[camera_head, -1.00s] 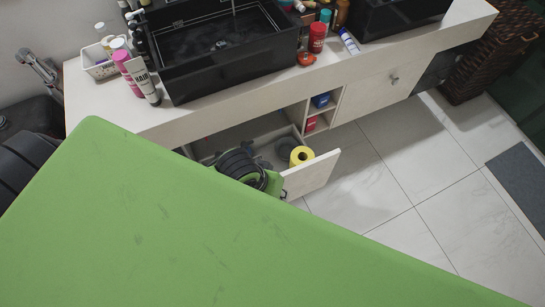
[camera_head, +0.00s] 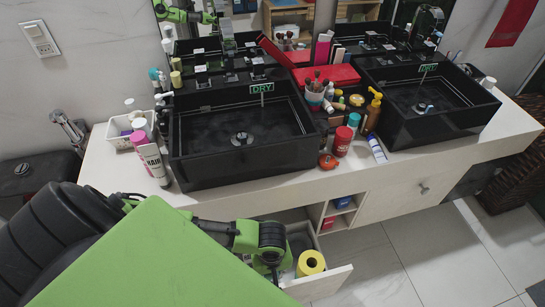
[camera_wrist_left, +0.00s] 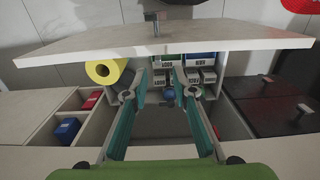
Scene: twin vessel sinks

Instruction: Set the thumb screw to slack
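I cannot make out the thumb screw for sure in either view. A small blue round thing (camera_wrist_left: 169,95) shows between my left fingers in the left wrist view; I cannot tell what it is. My left gripper (camera_wrist_left: 163,88) is open, its teal-sided fingers apart with nothing held between them. In the head view the left arm reaches over the open drawer (camera_head: 318,284), and its gripper (camera_head: 274,275) points down there, its fingertips not clear. My right gripper is in neither view.
A yellow roll (camera_head: 310,263) stands in the drawer; it also shows in the left wrist view (camera_wrist_left: 106,70). Small labelled boxes (camera_wrist_left: 203,76) lie nearby. Two black sinks (camera_head: 240,135) stand on the white counter (camera_head: 345,178) among bottles. The tiled floor (camera_head: 400,265) at right is clear.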

